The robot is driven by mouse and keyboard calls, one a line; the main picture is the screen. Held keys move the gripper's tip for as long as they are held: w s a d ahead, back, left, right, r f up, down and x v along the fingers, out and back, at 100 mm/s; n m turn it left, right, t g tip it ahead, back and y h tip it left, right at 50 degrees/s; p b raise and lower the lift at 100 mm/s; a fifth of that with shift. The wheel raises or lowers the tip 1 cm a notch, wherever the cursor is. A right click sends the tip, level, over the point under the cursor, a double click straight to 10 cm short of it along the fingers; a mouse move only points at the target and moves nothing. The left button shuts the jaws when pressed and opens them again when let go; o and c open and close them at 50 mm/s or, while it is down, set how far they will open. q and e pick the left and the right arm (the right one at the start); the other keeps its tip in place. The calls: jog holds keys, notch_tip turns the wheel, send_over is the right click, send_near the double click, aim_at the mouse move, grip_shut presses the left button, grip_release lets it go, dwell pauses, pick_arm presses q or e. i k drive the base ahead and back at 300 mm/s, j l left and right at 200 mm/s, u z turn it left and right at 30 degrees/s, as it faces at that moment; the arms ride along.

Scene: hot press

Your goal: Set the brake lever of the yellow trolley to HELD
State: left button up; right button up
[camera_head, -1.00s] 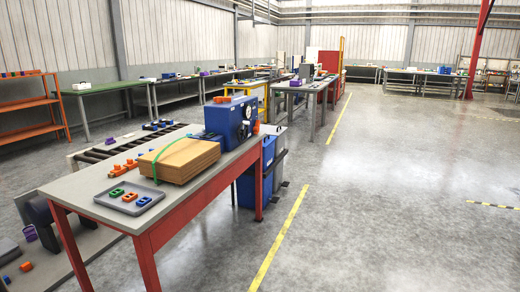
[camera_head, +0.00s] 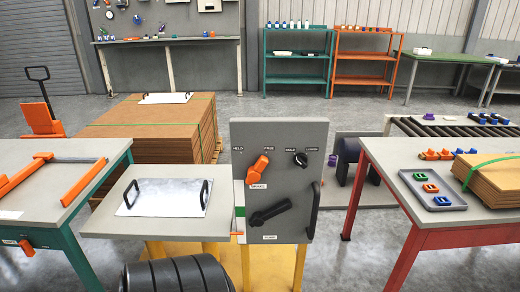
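The yellow trolley (camera_head: 299,262) stands in the middle, with a grey upright panel (camera_head: 308,135) and a grey top plate on its left. The orange brake lever (camera_head: 257,168) is on the upper left of the panel, above a BRAKE label. Its upper end tilts up and right, toward the FREE label (camera_head: 267,150). The HELD label (camera_head: 238,150) is to the lever's upper left. Neither of my grippers is in view, and nothing touches the lever.
The panel also has a black knob (camera_head: 300,159), a large black lever (camera_head: 270,213) and a black handle (camera_head: 312,211). A metal plate with two handles (camera_head: 163,197) lies on the trolley top. Green-legged (camera_head: 86,250) and red-legged (camera_head: 402,262) tables flank it. A ribbed black cylinder (camera_head: 178,276) is in front.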

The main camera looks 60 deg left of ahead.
aim_at(254, 173)
jog(key=u, duration=1.95)
